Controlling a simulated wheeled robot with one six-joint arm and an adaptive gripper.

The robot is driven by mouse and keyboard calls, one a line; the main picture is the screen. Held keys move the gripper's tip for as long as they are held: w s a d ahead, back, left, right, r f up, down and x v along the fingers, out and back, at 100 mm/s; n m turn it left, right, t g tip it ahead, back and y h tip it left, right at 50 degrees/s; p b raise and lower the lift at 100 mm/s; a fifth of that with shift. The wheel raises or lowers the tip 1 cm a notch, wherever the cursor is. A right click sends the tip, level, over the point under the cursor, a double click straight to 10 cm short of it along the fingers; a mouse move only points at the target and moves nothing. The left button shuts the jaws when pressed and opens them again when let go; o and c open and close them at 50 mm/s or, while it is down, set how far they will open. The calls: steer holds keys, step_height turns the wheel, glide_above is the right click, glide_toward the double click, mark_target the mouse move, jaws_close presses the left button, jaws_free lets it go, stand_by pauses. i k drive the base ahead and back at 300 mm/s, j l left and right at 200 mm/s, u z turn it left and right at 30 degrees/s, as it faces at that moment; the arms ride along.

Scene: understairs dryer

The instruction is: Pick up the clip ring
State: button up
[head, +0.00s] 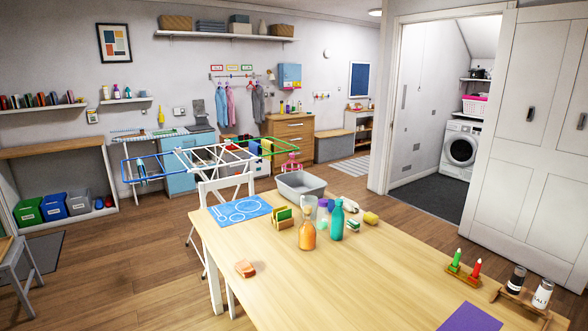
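A pink object with small hanging parts, which looks like the clip ring (291,162), is at the right end of the drying rack (215,155), just behind the grey basin (300,184). It is small in the head view, and I cannot tell exactly what it hangs from or rests on. The rack stands open behind the table, with blue, white and green rails and a few cloths on it. My gripper is not in view.
The wooden table (330,275) fills the foreground, with bottles, sponges, a blue mat (240,210) and candles on it. A white folding chair (226,190) stands at its left. Wooden floor (120,245) is open on the left. A doorway at right shows a dryer (461,148).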

mark_target(292, 156)
steer(key=u, duration=2.6)
steer(key=z, duration=3.9)
steer(key=i+l+z, duration=0.2)
steer(key=i+z, duration=0.15)
steer(key=i, duration=0.25)
steer(key=i+z, duration=0.35)
steer(key=i, duration=0.2)
steer(key=i+l, duration=0.1)
steer(key=i, duration=1.75)
